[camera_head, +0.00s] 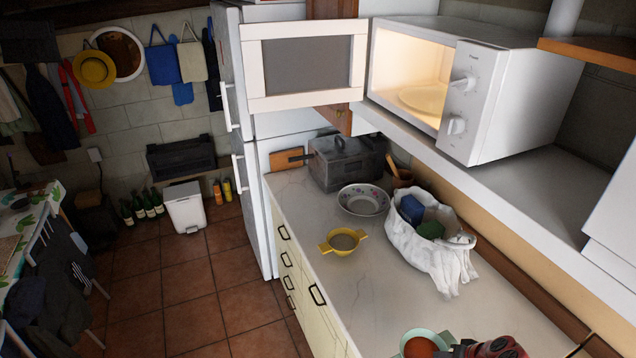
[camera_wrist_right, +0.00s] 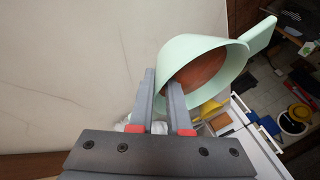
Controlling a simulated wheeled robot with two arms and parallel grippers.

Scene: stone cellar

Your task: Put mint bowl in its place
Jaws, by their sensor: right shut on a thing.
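The mint bowl (camera_head: 444,336) is at the bottom edge of the head view, with an orange-brown inside. In the right wrist view the bowl (camera_wrist_right: 182,50) shows its pale green wall, rim and a flat handle at the upper right. My right gripper (camera_wrist_right: 161,80) is shut on the bowl's rim, one finger inside and one outside. The gripper's hand also shows in the head view, just right of the bowl. I cannot tell if the bowl touches the counter. My left gripper is not in view.
A microwave (camera_head: 513,85) with its door (camera_head: 305,62) open and interior lit stands on a shelf (camera_head: 560,195). On the counter (camera_head: 355,285) are a yellow strainer (camera_head: 343,241), a patterned bowl (camera_head: 363,200), a white cloth bag (camera_head: 438,255) and a grey box (camera_head: 345,165). The counter's front middle is clear.

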